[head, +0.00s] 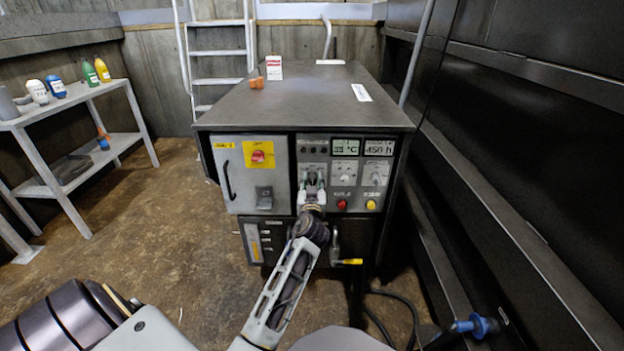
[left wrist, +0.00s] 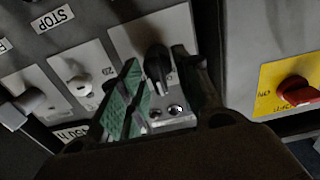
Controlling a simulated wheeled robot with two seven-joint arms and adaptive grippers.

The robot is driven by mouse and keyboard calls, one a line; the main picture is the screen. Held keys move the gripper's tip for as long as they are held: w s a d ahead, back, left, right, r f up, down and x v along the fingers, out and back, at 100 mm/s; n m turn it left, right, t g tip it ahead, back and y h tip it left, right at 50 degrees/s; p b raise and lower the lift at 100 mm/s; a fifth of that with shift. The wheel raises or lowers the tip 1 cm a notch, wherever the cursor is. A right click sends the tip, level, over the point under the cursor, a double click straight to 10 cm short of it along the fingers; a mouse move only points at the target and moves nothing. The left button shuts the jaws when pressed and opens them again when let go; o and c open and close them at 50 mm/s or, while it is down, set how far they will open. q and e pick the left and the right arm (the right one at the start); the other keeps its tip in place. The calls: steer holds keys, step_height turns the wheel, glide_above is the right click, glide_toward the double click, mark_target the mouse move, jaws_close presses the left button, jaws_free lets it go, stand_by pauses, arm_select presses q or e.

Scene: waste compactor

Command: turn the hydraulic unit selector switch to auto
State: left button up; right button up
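The control panel is on the front of a dark grey cabinet (head: 290,95). In the left wrist view a black selector knob (left wrist: 157,68) sits on a light plate, with its handle running roughly up and down in that picture. Its label is not readable, so I cannot confirm its setting. My left gripper (head: 312,184) is at the panel, below the displays, and hides the knob in the head view. In the left wrist view the gripper (left wrist: 158,80) is open, with one finger on each side of the knob; contact is not clear. My right gripper is not in view.
A red switch on yellow (head: 258,155) is left of the gripper. White knobs (head: 375,180), a red button (head: 341,204) and a yellow button (head: 371,205) are to its right. A yellow-handled valve (head: 350,262) is below. A bottle shelf (head: 70,105) stands far left.

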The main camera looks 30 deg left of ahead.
arm_select(q)
steer(key=shift+w+a, duration=0.15)
steer(key=shift+w, duration=0.1)
steer(key=c, duration=0.7)
steer(key=shift+o, duration=0.2)
